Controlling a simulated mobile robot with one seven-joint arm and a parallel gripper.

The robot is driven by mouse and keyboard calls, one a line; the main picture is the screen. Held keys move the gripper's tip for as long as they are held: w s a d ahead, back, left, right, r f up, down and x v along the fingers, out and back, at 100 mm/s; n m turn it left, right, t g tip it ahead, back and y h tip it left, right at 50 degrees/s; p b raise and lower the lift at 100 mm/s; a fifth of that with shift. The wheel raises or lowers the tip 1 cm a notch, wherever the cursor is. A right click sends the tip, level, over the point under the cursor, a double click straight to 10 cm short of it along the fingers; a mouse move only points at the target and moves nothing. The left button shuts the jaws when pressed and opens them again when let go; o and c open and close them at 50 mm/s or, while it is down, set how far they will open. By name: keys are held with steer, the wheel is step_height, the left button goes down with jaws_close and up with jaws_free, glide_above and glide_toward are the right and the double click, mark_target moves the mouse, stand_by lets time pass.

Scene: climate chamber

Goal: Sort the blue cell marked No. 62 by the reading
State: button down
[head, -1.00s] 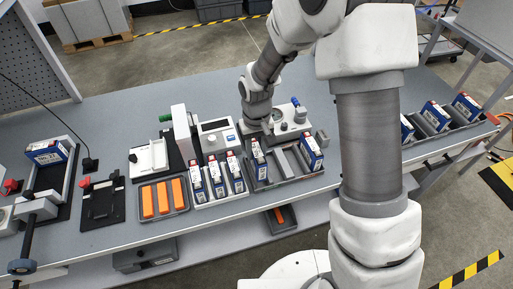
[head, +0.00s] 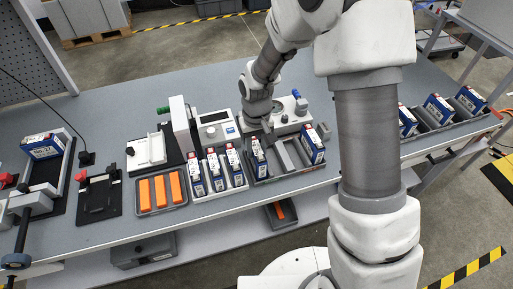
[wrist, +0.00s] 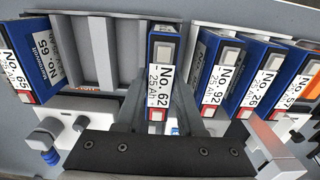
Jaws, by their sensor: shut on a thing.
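The blue cell No. 62 (wrist: 164,72) stands upright between the two fingers of my gripper (wrist: 158,105), which is shut on it. In the head view the cell (head: 258,160) is at the left compartment of a dark grey tray (head: 290,179), with my gripper (head: 266,135) at its back side. Whether its base rests on the tray floor is hidden. A tester with a display (head: 214,119) stands just behind the trays; I cannot read its display.
Cell No. 65 (head: 312,143) stands in the grey tray's right compartment; the middle ones look empty. Left is a white tray with cells No. 92 (wrist: 220,80), No. 26 (wrist: 258,82) and No. 57 (wrist: 293,85). An orange-barred tray (head: 141,210) lies further left. More cells stand far right.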

steer(key=shift+f+b, duration=0.5)
steer(key=shift+b, duration=0.05)
stand_by(1.3)
steer(key=shift+c, duration=1)
jaws_free()
steer(key=shift+r+p, duration=2.65)
steer(key=shift+r, duration=1.15)
